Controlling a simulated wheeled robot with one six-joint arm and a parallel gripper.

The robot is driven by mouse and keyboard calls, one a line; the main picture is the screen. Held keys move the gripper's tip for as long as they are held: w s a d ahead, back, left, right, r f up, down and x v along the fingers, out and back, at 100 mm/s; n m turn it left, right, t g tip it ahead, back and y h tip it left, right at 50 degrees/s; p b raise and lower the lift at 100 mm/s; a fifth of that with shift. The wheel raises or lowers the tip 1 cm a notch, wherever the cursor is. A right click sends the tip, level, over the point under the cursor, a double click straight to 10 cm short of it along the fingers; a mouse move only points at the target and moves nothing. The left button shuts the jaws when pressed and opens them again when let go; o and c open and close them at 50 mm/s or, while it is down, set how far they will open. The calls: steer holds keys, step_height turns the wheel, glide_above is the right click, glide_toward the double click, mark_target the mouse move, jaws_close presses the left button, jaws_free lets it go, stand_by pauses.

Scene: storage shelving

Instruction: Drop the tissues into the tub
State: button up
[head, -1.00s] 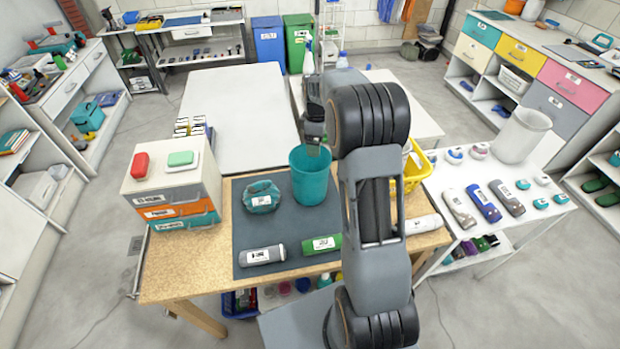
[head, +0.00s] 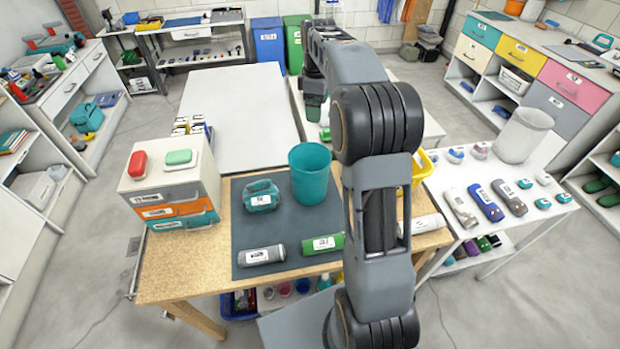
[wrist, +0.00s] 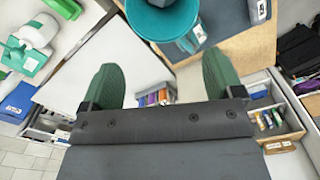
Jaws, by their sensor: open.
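The teal tub (head: 310,176) stands upright on the dark mat on the wooden table. Its near wall hides most of its inside in the head view. Part of its rim and wall shows at the top of the wrist view (wrist: 168,24), where I cannot make out the contents clearly. A teal pack with a white label (head: 262,195) lies on the mat left of the tub; I cannot tell whether it is the tissues. My gripper (head: 315,110) is above and beyond the tub, apart from it. In the wrist view its green fingers (wrist: 160,80) are spread with nothing between them.
A grey roll (head: 262,256) and a green roll (head: 324,243) lie at the mat's front. A drawer unit (head: 172,197) stands at left, a yellow basket (head: 424,166) at right. A bare white table (head: 236,115) lies beyond.

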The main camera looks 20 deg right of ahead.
steer(key=shift+r, duration=1.05)
step_height(320, 180, down, 5)
steer(key=s+a+m, duration=0.1)
steer(key=s+m, duration=0.2)
steer(key=m, duration=0.3)
steer(key=s+a+m+t, duration=0.2)
steer(key=s+a, duration=0.3)
steer(key=s, duration=0.6)
steer(key=s+a+m+t, duration=0.2)
steer(key=s+a, duration=0.3)
steer(key=s, duration=0.5)
steer(key=shift+s+a+r+m+t, duration=0.2)
steer(key=shift+s+a+m+t, duration=0.05)
steer(key=shift+s+m+t, duration=0.15)
steer(key=shift+w, duration=0.1)
steer(key=shift+c, duration=0.5)
